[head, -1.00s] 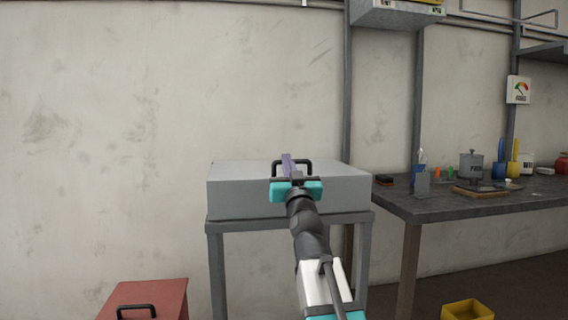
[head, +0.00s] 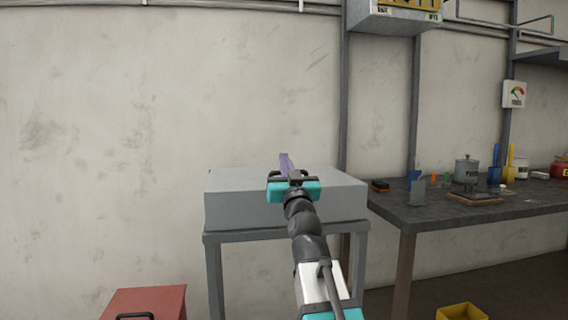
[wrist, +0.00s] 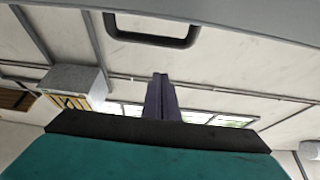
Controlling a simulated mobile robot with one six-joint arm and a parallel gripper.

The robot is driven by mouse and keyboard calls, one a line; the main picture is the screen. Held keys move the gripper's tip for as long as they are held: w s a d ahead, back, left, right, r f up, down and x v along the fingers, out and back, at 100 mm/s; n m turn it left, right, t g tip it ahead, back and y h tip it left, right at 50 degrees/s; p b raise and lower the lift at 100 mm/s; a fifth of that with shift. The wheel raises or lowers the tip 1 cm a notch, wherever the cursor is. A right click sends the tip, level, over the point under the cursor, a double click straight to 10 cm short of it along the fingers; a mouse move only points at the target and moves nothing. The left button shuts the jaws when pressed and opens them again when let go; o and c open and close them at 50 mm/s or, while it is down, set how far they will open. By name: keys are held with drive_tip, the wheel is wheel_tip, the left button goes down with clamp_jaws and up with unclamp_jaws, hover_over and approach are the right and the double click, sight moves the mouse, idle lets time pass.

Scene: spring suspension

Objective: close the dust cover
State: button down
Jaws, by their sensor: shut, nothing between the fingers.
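The grey box-shaped dust cover (head: 235,208) sits on a grey stand in the head view. Its black handle (head: 274,174) is partly hidden behind my gripper. My gripper (head: 286,157) is shut and empty, with its purple fingers pointing up and away, in line with the handle. In the wrist view a grey surface of the cover (wrist: 245,22) fills the top edge, with the black handle (wrist: 150,40) below it. The shut fingers (wrist: 161,82) show apart from the handle there. I cannot tell whether they touch the cover or how far it is open.
A dark workbench (head: 420,212) with a pot, tools and small parts stands to the right. A red box (head: 150,300) with a black handle is at the lower left. A yellow bin (head: 461,312) is on the floor. The wall behind is bare on the left.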

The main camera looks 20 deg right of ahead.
drive_tip(key=b+v, duration=0.6)
drive_tip(key=v, duration=0.3)
drive_tip(key=shift+f+b, duration=0.35)
drive_tip(key=shift+f, duration=0.1)
idle(0.6)
drive_tip(key=shift+w, duration=0.1)
